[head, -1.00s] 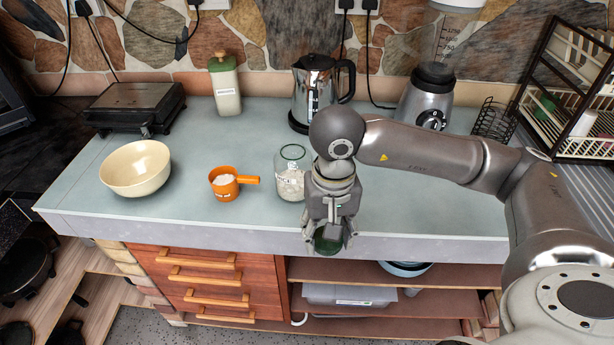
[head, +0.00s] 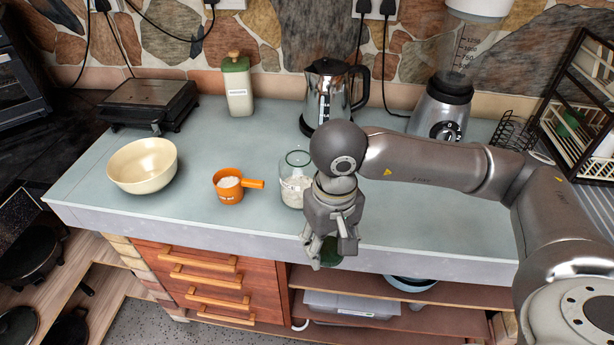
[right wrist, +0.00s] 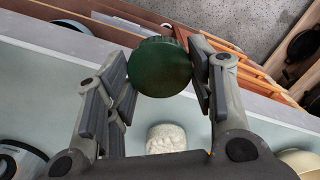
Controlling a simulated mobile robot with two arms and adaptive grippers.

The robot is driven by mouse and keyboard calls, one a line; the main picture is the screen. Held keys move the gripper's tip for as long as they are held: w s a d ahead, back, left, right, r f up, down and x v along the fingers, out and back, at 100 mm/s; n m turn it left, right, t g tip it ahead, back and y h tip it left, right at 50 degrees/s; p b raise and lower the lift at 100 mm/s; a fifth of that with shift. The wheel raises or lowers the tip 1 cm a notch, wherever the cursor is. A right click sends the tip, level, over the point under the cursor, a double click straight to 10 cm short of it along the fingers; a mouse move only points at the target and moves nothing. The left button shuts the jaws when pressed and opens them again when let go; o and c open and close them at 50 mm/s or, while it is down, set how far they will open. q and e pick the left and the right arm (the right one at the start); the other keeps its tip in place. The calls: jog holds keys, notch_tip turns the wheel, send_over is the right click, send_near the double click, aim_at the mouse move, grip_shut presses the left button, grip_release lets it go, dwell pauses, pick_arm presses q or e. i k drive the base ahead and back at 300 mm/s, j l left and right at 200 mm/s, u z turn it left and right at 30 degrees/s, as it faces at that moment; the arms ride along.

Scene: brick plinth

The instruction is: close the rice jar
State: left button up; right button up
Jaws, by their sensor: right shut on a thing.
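The glass rice jar (head: 294,187) stands upright on the worktop, with white rice inside and its top uncovered. My right arm partly hides its right side. In the right wrist view the rice in the jar (right wrist: 166,139) shows below the gripper's fingers. My right gripper (head: 331,243) points down in front of the jar, near the worktop's front edge. It is shut on a round dark green lid (right wrist: 160,67), held between its two fingers and apart from the jar. My left gripper is not in view.
An orange measuring cup (head: 229,187) stands left of the jar, and a cream bowl (head: 143,166) farther left. A kettle (head: 328,95), a green-topped canister (head: 238,88) and a blender (head: 441,108) stand behind. The worktop between cup and jar is clear.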

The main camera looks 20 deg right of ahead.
aim_at(297, 170)
jog(key=i+l, duration=0.1)
jog(key=l, duration=0.55)
jog(key=l+u, duration=0.15)
jog(key=l, duration=0.45)
jog(key=i, duration=0.05)
